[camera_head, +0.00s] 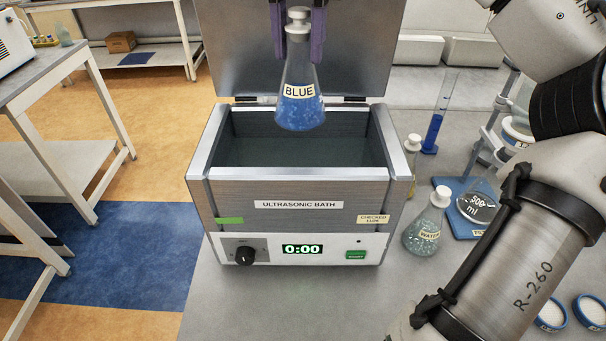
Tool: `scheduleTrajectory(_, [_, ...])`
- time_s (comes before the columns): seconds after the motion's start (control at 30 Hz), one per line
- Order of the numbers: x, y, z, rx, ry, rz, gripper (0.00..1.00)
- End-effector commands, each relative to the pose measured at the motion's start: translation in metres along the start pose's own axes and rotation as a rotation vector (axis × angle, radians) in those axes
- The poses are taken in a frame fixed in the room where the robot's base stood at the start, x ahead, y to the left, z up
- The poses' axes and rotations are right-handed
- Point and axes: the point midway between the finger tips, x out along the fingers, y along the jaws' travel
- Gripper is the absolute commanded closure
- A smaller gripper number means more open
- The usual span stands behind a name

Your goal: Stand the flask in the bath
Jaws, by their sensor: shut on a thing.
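In the picture the flask appears over the rear part of the bath's opening. The bath's inside looks dark, and no other flask shows in it.
To the bath's right stand a flask labelled WATER (424,228), a measuring cylinder with blue liquid (436,125), and a 500 ml flask (478,203) on a blue base. My arm crosses the right side. The bench left of the bath drops off to the floor.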

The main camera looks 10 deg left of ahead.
Motion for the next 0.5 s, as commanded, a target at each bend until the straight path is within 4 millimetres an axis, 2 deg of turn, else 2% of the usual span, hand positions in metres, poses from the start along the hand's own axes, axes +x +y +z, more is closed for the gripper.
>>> scheduleTrajectory(0.03, [0.014,0.0,0.0,0.0,0.0,0.0,1.0])
scheduleTrajectory(0.17, [0.037,0.0,0.0,-0.002,-0.003,-0.001,1.0])
scheduleTrajectory(0.5, [0.115,0.0,0.001,-0.005,-0.005,-0.003,1.0])
